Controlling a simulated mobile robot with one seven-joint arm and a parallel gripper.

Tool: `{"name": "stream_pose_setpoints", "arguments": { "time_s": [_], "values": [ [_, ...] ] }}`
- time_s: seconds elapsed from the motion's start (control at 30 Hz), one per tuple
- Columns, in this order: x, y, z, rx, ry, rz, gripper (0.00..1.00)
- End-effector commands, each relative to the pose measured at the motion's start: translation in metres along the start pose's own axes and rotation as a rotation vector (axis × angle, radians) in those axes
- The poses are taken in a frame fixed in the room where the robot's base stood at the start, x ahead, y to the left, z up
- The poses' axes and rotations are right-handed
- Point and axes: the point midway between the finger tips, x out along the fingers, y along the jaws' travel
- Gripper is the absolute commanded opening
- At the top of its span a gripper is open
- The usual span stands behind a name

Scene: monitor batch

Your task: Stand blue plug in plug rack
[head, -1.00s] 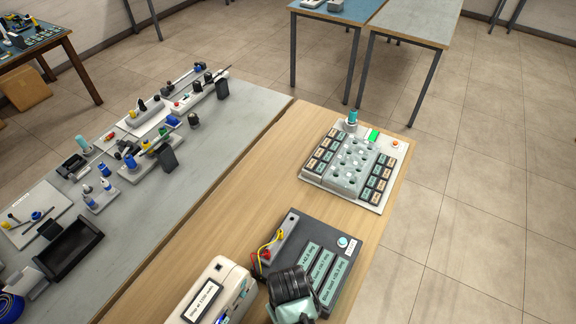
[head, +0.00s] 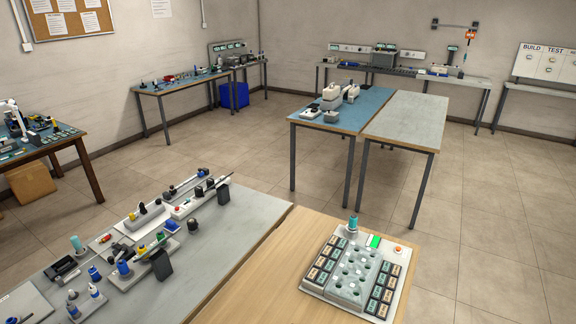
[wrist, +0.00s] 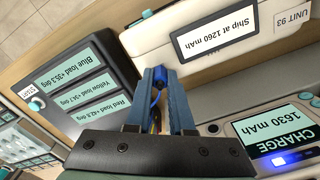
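In the wrist view, my gripper (wrist: 160,76) has its two blue-grey fingers close together around a small bright blue plug (wrist: 159,82). The plug fills the gap near the fingertips, and thin yellowish wire shows between the fingers below it. The gripper is over the gap between a dark load panel (wrist: 104,62) and a white unit marked "UNIT 93" (wrist: 275,22). I cannot make out the plug rack in the wrist view. The head view now shows neither my gripper, the plug nor the rack.
A charger with a "1630 mAh" display (wrist: 272,125) is close at the right of the wrist view. In the head view, a grey tester (head: 354,276) stands on the wooden table (head: 262,283). A cluttered grey bench (head: 218,236) adjoins it on the left.

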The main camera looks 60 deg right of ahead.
Motion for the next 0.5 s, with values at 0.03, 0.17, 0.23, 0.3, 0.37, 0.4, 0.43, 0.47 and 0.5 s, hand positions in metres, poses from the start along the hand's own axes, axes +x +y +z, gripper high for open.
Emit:
{"name": "stream_pose_setpoints", "arguments": {
  "time_s": [0.03,0.17,0.23,0.3,0.37,0.4,0.43,0.47,0.5],
  "values": [
    [0.0,0.0,0.0,0.0,0.0,0.0,0.0],
    [0.0,0.0,0.0,0.0,0.0,0.0,0.0],
    [0.0,0.0,0.0,0.0,0.0,0.0,0.0],
    [-0.002,0.0,0.0,0.0,0.0,0.0,0.0],
    [-0.004,0.0,0.0,0.0,0.0,0.0,0.0],
    [-0.005,0.0,0.0,0.0,0.0,0.0,0.0],
    [-0.007,0.0,0.0,0.0,0.0,0.0,0.0],
    [-0.009,0.0,0.0,0.0,0.0,0.0,0.0],
    [-0.011,0.0,0.0,0.0,0.0,0.0,0.0]
  ]
}}
